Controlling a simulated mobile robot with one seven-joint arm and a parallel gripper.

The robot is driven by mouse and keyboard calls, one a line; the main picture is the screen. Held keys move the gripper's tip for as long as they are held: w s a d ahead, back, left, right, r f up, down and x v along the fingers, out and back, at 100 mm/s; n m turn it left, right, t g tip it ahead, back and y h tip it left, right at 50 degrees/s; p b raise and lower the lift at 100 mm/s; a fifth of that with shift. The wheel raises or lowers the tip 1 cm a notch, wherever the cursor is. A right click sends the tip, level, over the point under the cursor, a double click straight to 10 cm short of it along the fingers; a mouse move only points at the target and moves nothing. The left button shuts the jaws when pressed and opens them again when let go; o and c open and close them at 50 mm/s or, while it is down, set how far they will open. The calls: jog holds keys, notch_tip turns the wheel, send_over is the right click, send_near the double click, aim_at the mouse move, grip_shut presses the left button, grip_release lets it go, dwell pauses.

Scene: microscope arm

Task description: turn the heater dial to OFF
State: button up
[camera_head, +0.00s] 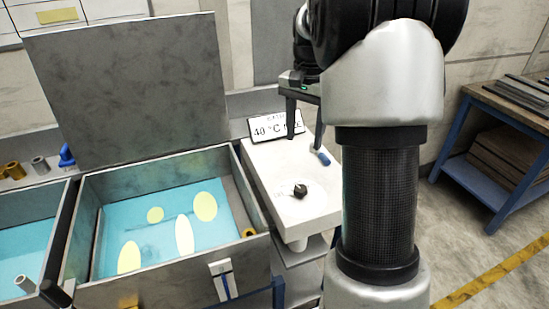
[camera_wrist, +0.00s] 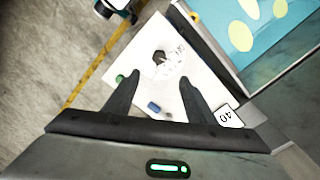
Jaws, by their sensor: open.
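The heater dial (camera_head: 300,190) is a small dark knob on top of a white box (camera_head: 265,165). In the wrist view the dial (camera_wrist: 160,58) sits on a pale round face with printed marks too small to read, so its setting is unclear. My gripper (camera_head: 305,143) is open and empty, with its fingers pointing down above the back part of the box. In the wrist view the fingertips (camera_wrist: 157,78) lie to either side of the line toward the dial, apart from it. A small sign reading 40 °C (camera_head: 268,128) stands at the back of the box.
A blue peg or button (camera_head: 323,158) lies on the box, and a green one (camera_wrist: 120,78) shows near its edge. An open tank (camera_head: 165,170) of blue liquid with yellow ovals adjoins the box at left. A blue-framed bench (camera_head: 500,140) stands at right.

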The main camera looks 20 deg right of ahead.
aim_at(300, 188)
notch_tip(300, 188, down, 18)
jog(key=shift+w+d+r+b, duration=0.1)
jog(key=shift+w+d+b, duration=0.05)
jog(key=shift+b, duration=0.4)
jog(key=c, duration=1)
